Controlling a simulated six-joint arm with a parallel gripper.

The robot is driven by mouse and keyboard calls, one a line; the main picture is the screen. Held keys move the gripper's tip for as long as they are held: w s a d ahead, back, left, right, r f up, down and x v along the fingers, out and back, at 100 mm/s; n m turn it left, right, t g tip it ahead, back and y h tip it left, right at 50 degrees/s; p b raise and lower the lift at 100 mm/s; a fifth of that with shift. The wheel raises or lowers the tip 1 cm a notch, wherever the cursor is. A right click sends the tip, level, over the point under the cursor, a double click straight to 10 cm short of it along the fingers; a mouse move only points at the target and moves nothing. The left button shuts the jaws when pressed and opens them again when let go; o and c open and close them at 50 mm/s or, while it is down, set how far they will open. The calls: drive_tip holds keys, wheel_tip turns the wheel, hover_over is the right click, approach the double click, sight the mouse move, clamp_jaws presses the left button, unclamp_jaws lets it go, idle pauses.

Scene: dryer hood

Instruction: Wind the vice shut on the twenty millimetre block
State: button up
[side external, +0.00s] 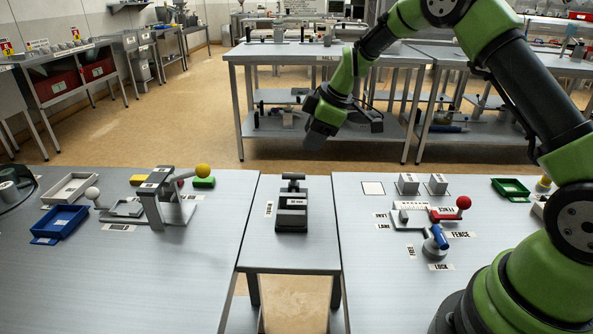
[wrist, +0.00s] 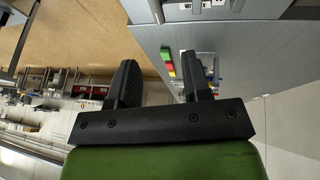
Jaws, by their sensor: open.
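A dark block-shaped piece (side external: 291,215) with a narrow neck and a dark crossbar on top stands on the small middle table. It bears a white label too small to read surely. I cannot tell whether it is the twenty millimetre block. My gripper (side external: 315,138) hangs above and behind the middle table, apart from everything. In the wrist view its two dark fingers (wrist: 162,78) are spread and empty.
The right table holds a fixture with a red ball lever (side external: 463,203) and a blue handle (side external: 436,240), and two grey blocks (side external: 407,184) behind it. A blue tray (side external: 60,222) lies at left, a green tray (side external: 511,188) at right. The front of both side tables is clear.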

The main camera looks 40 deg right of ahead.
sight(297, 174)
drive_tip(key=shift+n, duration=0.3)
drive_tip(key=x, duration=1.1)
drive_tip(key=shift+d+f, duration=0.35)
drive_tip(key=shift+f, duration=0.15)
drive_tip(key=shift+s, duration=0.1)
clamp_jaws()
